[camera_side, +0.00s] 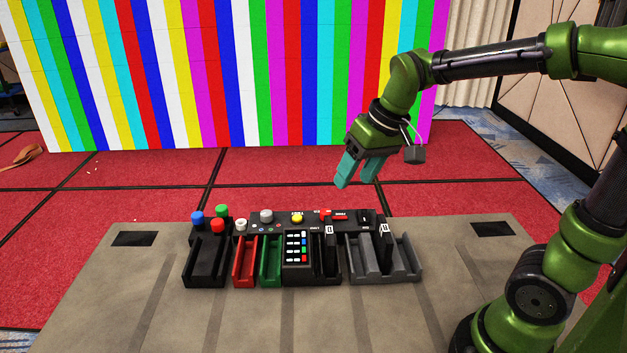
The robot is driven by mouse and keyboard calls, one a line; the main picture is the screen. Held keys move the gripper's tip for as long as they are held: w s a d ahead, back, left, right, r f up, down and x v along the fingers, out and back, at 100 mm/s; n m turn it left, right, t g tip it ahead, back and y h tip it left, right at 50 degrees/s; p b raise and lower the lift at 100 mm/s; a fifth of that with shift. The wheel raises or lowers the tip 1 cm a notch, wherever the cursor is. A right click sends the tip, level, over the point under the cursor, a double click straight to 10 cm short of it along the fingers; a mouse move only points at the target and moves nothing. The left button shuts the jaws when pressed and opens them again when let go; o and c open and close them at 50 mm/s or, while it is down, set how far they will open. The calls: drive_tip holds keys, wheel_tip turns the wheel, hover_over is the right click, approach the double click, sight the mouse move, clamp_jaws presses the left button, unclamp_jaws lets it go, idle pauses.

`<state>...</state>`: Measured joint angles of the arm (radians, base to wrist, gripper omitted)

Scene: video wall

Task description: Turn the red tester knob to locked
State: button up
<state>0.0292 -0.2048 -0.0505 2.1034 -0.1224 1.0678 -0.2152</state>
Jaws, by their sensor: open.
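The dark tester panel (283,228) lies along the back of the fixtures on the grey table. A small red piece with pale lettering (333,215) sits on its top, right of a yellow round button (297,217); it appears to be the red tester knob, but its turn position is too small to read. A red round cap (217,226) stands at the left among blue and green caps. My gripper (355,183), with teal fingers, is open and empty, above and slightly right of the red piece, not touching anything.
In front of the panel stand a black tray (205,272), a red holder (244,270), a green holder (270,270), a keypad block (297,262) and a grey rack (365,268). Upright pieces stand near the rack. The table's left and front are clear.

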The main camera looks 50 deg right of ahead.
sight(326, 211)
drive_tip(key=w+d+f+n+g+h, duration=0.1)
drive_tip(key=w+d+n+g, duration=0.15)
drive_tip(key=w+n, duration=0.3)
drive_tip(key=w+d+n+g, duration=0.2)
drive_tip(key=w+d+n, duration=0.2)
drive_tip(key=w, duration=0.3)
drive_tip(key=shift+t, duration=0.25)
drive_tip(key=f, duration=1.7)
drive_tip(key=shift+w, duration=0.2)
drive_tip(key=shift+c, duration=0.5)
drive_tip(key=c, duration=1)
